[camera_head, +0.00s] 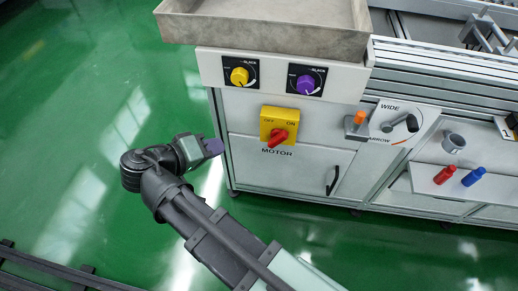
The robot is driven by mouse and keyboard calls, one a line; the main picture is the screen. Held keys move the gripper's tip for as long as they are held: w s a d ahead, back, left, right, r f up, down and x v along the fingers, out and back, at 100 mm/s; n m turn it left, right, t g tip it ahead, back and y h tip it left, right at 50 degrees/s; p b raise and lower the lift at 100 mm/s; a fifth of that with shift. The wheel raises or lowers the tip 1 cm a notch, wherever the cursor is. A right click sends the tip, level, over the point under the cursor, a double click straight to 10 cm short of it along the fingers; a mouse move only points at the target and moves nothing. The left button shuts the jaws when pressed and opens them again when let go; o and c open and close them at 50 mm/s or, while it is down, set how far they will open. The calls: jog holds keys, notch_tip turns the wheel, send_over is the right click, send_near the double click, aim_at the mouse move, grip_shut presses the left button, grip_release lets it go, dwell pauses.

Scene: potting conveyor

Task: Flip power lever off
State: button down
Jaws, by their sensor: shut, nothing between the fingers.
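The power lever is a red handle (277,138) on a yellow switch plate (279,126) on the cabinet front. The plate reads OFF at left and ON at right, with MOTOR printed below. The red handle slants, with one end up toward the right, near ON, and the other down-left. My gripper (214,146) is left of the plate, in front of the cabinet's left edge, apart from the lever. It is shut and empty, and its fingertips show as a small purple-grey end.
Above the plate are a yellow knob (239,76) and a purple knob (305,84). To the right are an orange-topped lever (358,120), a WIDE/NARROW dial crank (406,123), a grey mug (453,142), and red (444,174) and blue (473,177) bottles on a shelf.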

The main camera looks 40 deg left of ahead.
jog(key=b, duration=0.5)
send_near(268, 141)
jog(key=w+a, duration=0.1)
jog(key=w, duration=0.3)
jog(key=shift+w+d+f+b, duration=0.2)
jog(key=shift+d+f+b, duration=0.1)
jog(key=shift+d+f, duration=0.25)
jog(key=shift+w+d+f+b, duration=0.25)
jog(key=shift+d+f+b, duration=0.05)
jog(key=shift+d+f, duration=0.25)
jog(key=shift+w+d+f, duration=0.1)
jog(key=shift+w+d, duration=0.1)
jog(key=shift+d, duration=0.1)
